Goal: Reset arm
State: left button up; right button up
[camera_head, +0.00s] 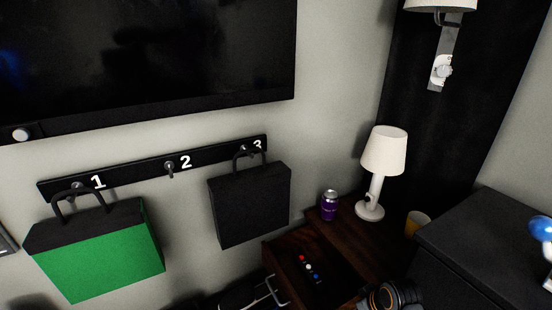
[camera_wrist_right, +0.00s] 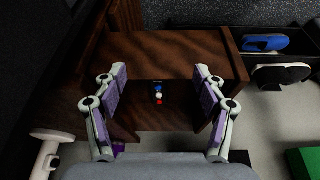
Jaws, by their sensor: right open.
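My right gripper (camera_wrist_right: 159,74) is open in the right wrist view, its two fingers with purple pads spread wide and nothing between them. It is above a dark wooden table (camera_wrist_right: 175,52). In the head view the same buttons (camera_head: 308,267) are on the dark wooden table (camera_head: 285,250) at the bottom. My left gripper is not in view.
A green-and-black bag (camera_head: 100,255) and a black bag (camera_head: 250,205) hang from a numbered hook rail (camera_head: 130,177); hook 2 is empty. A purple can (camera_head: 329,206), white lamp (camera_head: 383,155) and orange cup (camera_head: 417,224) stand on the table. Shoes (camera_wrist_right: 265,42) lie beside it.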

jog(key=s+d+r+m+h, duration=0.1)
jog(key=s+r+m+h, duration=0.2)
jog(key=s, duration=1.1)
jog(key=s+d+f+m+g, duration=0.1)
jog(key=s+f, duration=0.2)
jog(key=f, duration=0.8)
jog(key=s+d+f, duration=0.1)
jog(key=s+f, duration=0.1)
jog(key=f, duration=0.9)
jog(key=s+d+f+m+g, duration=0.1)
jog(key=s+f, duration=0.2)
jog(key=f, duration=0.8)
pick_arm(q)
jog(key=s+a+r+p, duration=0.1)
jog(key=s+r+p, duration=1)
jog(key=p, duration=1)
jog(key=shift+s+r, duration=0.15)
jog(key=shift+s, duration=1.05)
pick_arm(e)
jog(key=s+d+r, duration=0.1)
jog(key=s+r, duration=1)
jog(key=s, duration=0.2)
jog(key=shift+s+r+n+g+y, duration=0.2)
jog(key=shift+r+n+g+y, duration=0.05)
jog(key=shift+n+g+y, duration=0.05)
